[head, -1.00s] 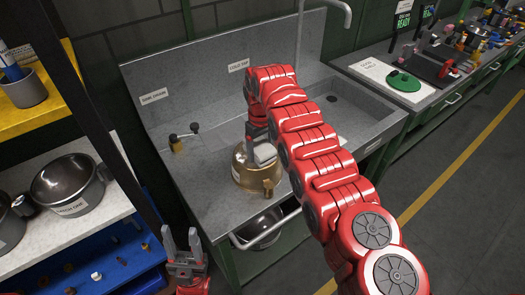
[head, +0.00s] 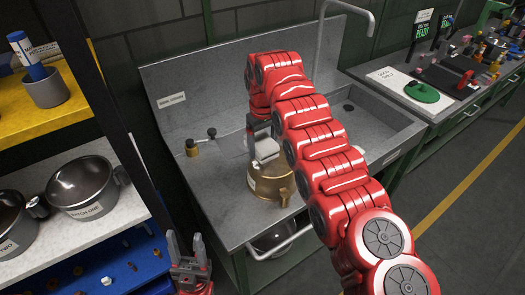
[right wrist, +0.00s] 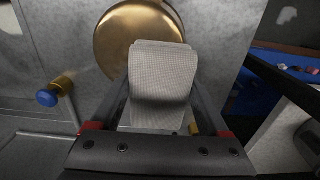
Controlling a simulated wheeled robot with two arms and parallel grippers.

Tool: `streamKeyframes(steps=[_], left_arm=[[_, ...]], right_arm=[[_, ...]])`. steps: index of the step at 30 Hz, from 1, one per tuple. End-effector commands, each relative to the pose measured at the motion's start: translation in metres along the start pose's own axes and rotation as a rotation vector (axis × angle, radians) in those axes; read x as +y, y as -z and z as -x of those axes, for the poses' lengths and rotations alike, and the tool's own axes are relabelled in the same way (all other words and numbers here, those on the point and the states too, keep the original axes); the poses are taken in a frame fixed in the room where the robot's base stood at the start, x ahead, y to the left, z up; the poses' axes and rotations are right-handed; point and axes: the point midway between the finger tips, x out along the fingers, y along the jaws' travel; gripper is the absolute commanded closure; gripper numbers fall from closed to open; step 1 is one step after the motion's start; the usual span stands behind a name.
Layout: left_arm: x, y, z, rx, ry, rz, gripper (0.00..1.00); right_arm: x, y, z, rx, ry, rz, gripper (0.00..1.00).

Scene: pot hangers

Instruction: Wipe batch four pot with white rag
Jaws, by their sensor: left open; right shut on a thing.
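The brass-coloured pot (head: 271,184) stands on the grey sink counter, left of the basin. It also shows at the top of the right wrist view (right wrist: 130,38). My right gripper (head: 262,138) is above the pot, shut on the white rag (head: 266,151). The rag fills the middle of the right wrist view (right wrist: 163,78) and overlaps the pot there. I cannot tell whether rag and pot touch. My left gripper (head: 188,252) is open and empty, low at the left, in front of the counter. My right arm hides part of the sink.
Metal pots (head: 82,187) sit on the left shelf above blue bins. A steel bowl (head: 272,241) is under the counter. A green disc (head: 422,92) lies on the right bench.

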Motion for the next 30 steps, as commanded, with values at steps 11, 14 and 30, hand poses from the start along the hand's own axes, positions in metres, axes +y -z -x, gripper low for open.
streamKeyframes(steps=[11,14,30], left_arm=[[0.0,0.0,-0.001,0.0,0.0,0.0,0.5],[0.0,0.0,-0.001,0.0,0.0,0.0,0.5],[-0.001,0.002,-0.014,0.0,0.0,0.0,0.5]], right_arm=[[-0.001,-0.002,0.034,0.004,-0.001,-0.001,1.0],[-0.002,-0.003,0.036,0.003,-0.001,-0.001,1.0],[-0.002,-0.003,0.052,0.002,-0.001,-0.001,1.0]])
